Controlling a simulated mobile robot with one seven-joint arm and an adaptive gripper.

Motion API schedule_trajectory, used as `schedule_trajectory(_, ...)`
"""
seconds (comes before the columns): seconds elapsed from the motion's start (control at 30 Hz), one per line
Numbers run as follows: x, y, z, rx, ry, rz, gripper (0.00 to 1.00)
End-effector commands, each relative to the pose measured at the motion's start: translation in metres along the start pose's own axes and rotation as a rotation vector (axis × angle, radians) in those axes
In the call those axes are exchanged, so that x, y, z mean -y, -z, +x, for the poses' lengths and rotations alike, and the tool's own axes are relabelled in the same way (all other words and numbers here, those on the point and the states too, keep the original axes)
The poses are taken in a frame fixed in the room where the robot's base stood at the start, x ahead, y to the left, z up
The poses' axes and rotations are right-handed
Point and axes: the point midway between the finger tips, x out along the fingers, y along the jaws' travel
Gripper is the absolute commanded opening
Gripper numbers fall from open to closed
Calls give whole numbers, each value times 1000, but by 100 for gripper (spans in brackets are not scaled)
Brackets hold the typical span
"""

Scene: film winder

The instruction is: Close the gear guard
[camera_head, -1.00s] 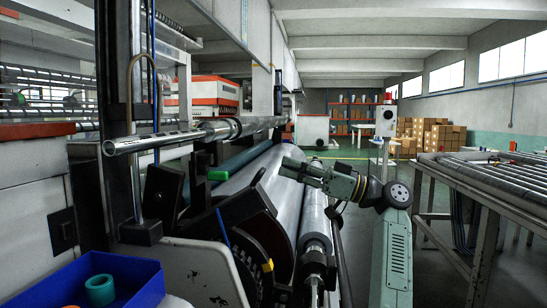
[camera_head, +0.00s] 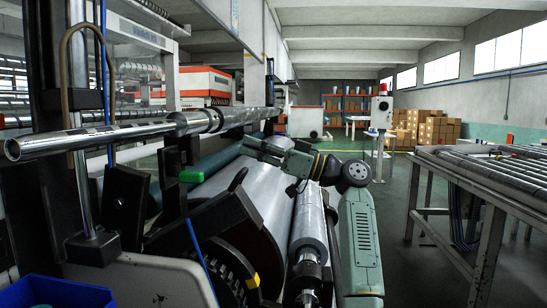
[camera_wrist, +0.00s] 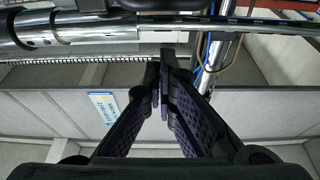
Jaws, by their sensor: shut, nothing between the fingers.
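The gear guard (camera_head: 228,222) appears to be the black cover with a curved handle (camera_head: 238,179) in the lower middle of the head view. It is tilted up, and a dark toothed gear (camera_head: 222,268) with a yellow mark shows below it. My gripper (camera_head: 247,146) is beyond and above the guard, over the big roll, apart from the handle. In the wrist view my gripper (camera_wrist: 163,73) has its fingertips together with nothing between them. The guard cannot be made out in the wrist view.
A long metal shaft (camera_head: 110,133) runs across the left, and crosses the top of the wrist view (camera_wrist: 100,30). A blue bin (camera_head: 55,292) is at lower left. A roller table (camera_head: 490,180) is at right, with open floor before it.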

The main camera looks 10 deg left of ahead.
Motion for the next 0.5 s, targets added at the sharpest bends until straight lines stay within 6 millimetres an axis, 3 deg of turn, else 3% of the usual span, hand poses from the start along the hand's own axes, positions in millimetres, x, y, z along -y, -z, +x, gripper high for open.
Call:
schedule_trajectory(0.1, 0, -5, 21, 2, -2, -1, 0)
schedule_trajectory(0.2, -1, -21, 7, 1, -5, 0, 0)
schedule_trajectory(0.5, 0, -32, -4, 1, -3, -1, 0)
